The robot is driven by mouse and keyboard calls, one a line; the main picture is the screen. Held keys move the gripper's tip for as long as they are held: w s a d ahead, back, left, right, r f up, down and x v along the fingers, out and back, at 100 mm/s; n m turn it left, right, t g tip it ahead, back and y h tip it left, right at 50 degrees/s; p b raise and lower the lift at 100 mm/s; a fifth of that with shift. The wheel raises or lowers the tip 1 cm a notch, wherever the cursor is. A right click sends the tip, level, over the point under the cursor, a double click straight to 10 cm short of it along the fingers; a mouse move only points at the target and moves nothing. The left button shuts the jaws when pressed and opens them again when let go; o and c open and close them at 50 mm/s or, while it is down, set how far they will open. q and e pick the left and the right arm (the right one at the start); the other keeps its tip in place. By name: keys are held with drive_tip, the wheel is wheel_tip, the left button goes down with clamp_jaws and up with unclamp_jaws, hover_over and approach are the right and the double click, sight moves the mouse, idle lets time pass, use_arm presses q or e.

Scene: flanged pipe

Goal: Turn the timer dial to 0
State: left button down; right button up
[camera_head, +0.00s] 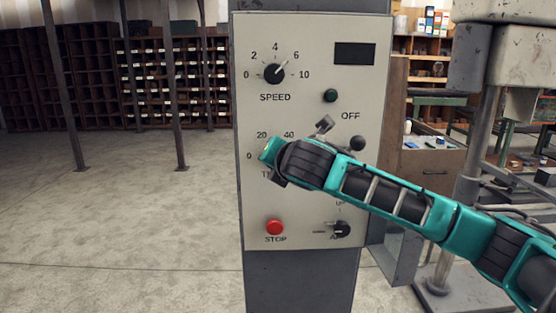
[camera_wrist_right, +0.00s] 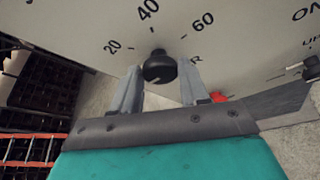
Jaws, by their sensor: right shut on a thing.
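The timer dial (camera_wrist_right: 158,66) is a small black round knob on the pale control panel (camera_head: 310,120). In the right wrist view its scale shows 20, 40 and 60 around it. My right gripper (camera_wrist_right: 159,78) is shut on the dial, with one grey finger on each side of it. The dial's pointer is not clear, so I cannot tell its setting. In the head view my right wrist covers the dial, while 0, 20 and 40 show beside it. My left gripper is not in view.
The panel also carries a speed knob (camera_head: 274,74), a dark display (camera_head: 354,54), a green button (camera_head: 330,96), a red stop button (camera_head: 274,227) and a lower black knob (camera_head: 341,229). A black ball (camera_head: 357,143) shows just above my forearm. Open floor lies left of the panel.

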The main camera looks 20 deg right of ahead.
drive_tip(key=o, duration=1.1)
drive_tip(key=shift+c, duration=0.2)
drive_tip(key=v, duration=1.3)
drive_tip(key=shift+w+f, duration=0.1)
drive_tip(key=s+a+f+m+g+y, duration=0.1)
drive_tip(key=a+f+m+y, duration=0.4)
drive_tip(key=f, duration=0.6)
drive_tip(key=s+a+f+m+g+y, duration=0.1)
drive_tip(key=a+f+m, duration=0.2)
drive_tip(key=f+m, duration=0.55)
drive_tip(key=s+d+f+m+h, duration=0.1)
drive_tip(key=s+d+f+m, duration=0.1)
drive_tip(key=s+f+m, duration=0.2)
drive_tip(key=s+d+f+m+g+h, duration=0.1)
drive_tip(key=s+d+f+m, duration=0.2)
drive_tip(key=s+f, duration=0.5)
drive_tip(key=s+d+f+m+h, duration=0.1)
drive_tip(key=s+f+m, duration=0.4)
drive_tip(key=f, duration=0.8)
drive_tip(key=shift+s+d, duration=0.4)
drive_tip(key=shift+d, duration=0.4)
